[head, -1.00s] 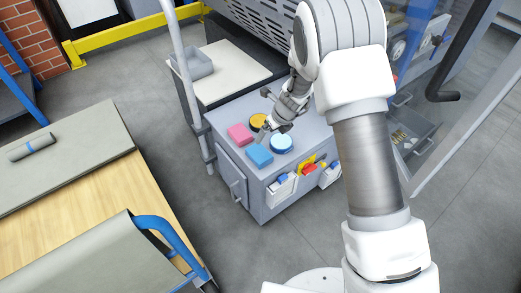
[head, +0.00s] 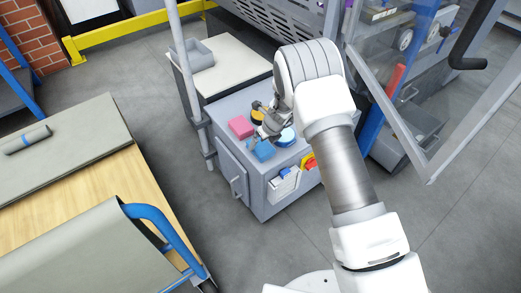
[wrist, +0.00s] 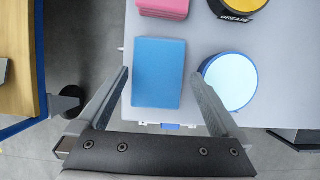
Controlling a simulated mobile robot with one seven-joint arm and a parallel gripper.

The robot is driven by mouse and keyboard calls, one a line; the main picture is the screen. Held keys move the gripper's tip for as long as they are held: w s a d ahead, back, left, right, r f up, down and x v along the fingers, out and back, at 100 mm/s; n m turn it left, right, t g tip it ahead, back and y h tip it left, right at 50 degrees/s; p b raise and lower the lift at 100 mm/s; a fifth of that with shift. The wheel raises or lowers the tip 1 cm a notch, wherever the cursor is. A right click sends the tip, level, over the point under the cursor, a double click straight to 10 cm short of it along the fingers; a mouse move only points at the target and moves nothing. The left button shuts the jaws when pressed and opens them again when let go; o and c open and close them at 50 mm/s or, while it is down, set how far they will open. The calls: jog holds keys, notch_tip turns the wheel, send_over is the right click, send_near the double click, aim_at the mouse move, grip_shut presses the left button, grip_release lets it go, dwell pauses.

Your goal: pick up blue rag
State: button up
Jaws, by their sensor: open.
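The blue rag (head: 260,150) is a flat, folded blue block on top of the grey cabinet (head: 228,118). In the wrist view the blue rag (wrist: 159,73) lies ahead of my gripper (wrist: 160,85), between the lines of its two fingers. My gripper is open and empty above the cabinet's front edge; the wrist view does not show contact with the rag. In the head view my gripper (head: 268,135) hangs over the rag area and partly hides it.
A pink folded rag (head: 241,127) lies behind the blue one. A round blue-rimmed tin (wrist: 231,80) stands close to its right, and a yellow-lidded grease tin (wrist: 238,8) is behind that. A vertical post (head: 184,70) rises at the cabinet's left.

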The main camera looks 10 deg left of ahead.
aim_at(261, 145)
jog(key=shift+b+x, duration=0.45)
jog(key=shift+x, duration=1.2)
jog(key=shift+s+f, duration=0.1)
jog(key=shift+f, duration=0.1)
jog(key=shift+c, duration=0.2)
jog(key=c, duration=1.1)
jog(key=shift+o, duration=0.2)
jog(key=shift+r, duration=0.1)
notch_tip(261, 145, up, 5)
jog(key=shift+f+p, duration=0.2)
jog(key=shift+p, duration=0.95)
jog(key=s+d+r+p, duration=0.1)
jog(key=s+d+r, duration=0.5)
jog(key=d, duration=0.3)
jog(key=shift+s+d+r+p, duration=0.2)
jog(key=shift+s+r+p, duration=0.15)
jog(key=shift+s, duration=0.1)
